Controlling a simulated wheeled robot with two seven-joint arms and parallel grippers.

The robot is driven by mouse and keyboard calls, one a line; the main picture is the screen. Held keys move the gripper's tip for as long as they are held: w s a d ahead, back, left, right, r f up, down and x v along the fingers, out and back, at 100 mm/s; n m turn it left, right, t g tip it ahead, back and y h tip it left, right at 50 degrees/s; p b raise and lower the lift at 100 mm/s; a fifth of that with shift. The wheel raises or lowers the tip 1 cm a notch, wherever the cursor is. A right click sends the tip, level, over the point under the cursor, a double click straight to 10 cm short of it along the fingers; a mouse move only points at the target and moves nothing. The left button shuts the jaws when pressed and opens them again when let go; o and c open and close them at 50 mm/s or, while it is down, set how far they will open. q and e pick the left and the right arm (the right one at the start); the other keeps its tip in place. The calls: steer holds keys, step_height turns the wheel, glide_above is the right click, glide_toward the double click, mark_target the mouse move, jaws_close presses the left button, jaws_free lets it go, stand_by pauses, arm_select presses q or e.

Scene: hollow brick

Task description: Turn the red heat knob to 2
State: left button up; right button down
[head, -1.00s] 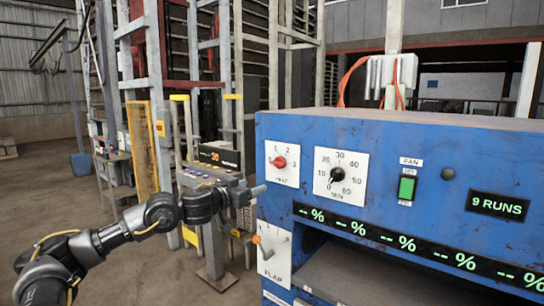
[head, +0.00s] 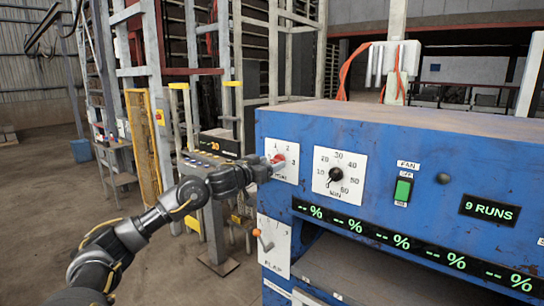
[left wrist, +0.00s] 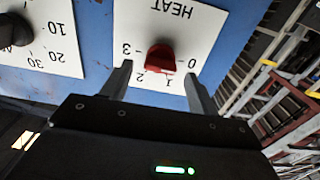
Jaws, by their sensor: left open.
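The red heat knob (head: 278,159) sits on a white dial plate (head: 290,175) marked 0 to 3 on the blue machine's front. My left gripper (head: 271,166) is at the dial and partly covers the knob and plate. In the left wrist view the scale is upside down, and the knob (left wrist: 160,57) lies between the two open fingers (left wrist: 157,75), one on each side. Gaps show between the fingers and the knob. I cannot tell clearly which number the knob points at. My right gripper is not in view.
Right of the heat dial are the black minute knob (head: 336,174) and the green fan switch (head: 402,190). Below is the orange flap lever (head: 262,239). A control desk (head: 205,162) stands behind my left arm. The floor at left is open.

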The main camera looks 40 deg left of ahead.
arm_select(q)
steer(key=shift+w, duration=0.9)
